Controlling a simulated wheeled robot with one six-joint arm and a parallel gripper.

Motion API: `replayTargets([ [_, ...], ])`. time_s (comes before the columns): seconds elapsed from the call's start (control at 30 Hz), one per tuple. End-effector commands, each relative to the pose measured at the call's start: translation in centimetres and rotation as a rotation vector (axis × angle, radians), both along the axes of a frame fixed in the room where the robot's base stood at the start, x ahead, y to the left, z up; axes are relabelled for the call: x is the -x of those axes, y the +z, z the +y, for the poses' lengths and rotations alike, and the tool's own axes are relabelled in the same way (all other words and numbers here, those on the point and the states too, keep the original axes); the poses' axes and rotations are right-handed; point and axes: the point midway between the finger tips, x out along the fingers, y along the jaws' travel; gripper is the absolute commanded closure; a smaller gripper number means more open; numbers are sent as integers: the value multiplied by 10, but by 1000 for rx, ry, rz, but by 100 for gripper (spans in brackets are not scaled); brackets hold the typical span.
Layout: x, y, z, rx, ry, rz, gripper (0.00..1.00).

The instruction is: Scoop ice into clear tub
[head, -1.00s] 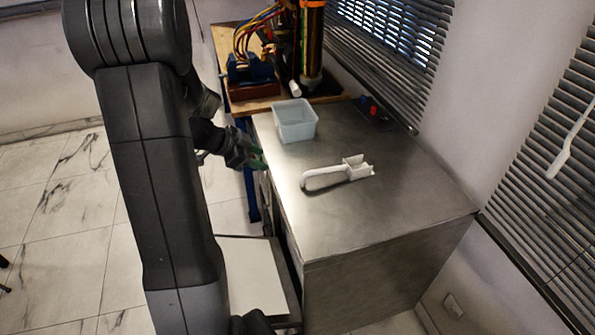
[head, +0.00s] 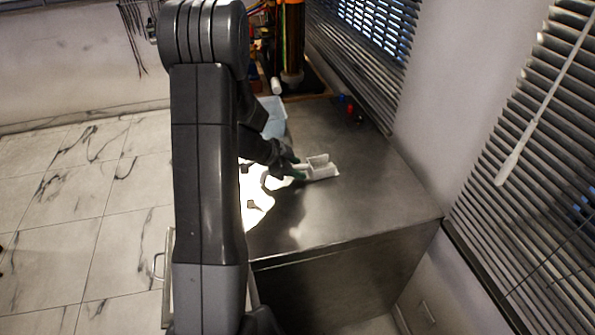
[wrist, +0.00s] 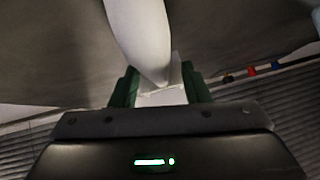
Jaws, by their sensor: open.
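The white scoop (head: 322,171) lies on the steel counter, its open scoop end to the right. My gripper (head: 297,167) is at the scoop, and my arm hides much of the handle in the head view. In the wrist view my open gripper (wrist: 160,92) has its green fingers on either side of the scoop, and the pale handle (wrist: 138,35) runs up from between them. I cannot tell whether the fingers touch it. The clear tub (head: 272,115) stands behind my arm, partly hidden. I can make out no ice.
The steel counter (head: 365,205) is clear to the right and in front of the scoop. Small red and blue items (head: 350,108) sit at its back edge by the window blinds (head: 365,60). An orange-black column (head: 291,40) stands behind the tub.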

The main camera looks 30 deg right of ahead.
Motion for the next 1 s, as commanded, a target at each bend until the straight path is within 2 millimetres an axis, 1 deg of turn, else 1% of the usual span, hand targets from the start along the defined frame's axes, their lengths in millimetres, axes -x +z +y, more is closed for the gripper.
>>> replayTargets([
  [0.07, 0, 0, 0, 0, 0, 0, 58],
  [0.1, 0, 0, 0, 0, 0, 0, 60],
  [0.27, 0, 0, 1, 0, 0, 0, 91],
  [0.3, 0, 0, 1, 0, 0, 0, 99],
  [0.33, 0, 0, 1, 0, 0, 0, 100],
  [0.57, 0, 1, 0, 0, 0, 0, 100],
  [0.67, 0, 7, 0, 1, 0, -1, 100],
  [0.77, 0, 21, 0, 2, -1, -3, 100],
  [1.0, 0, 71, 0, 3, -2, -4, 100],
])
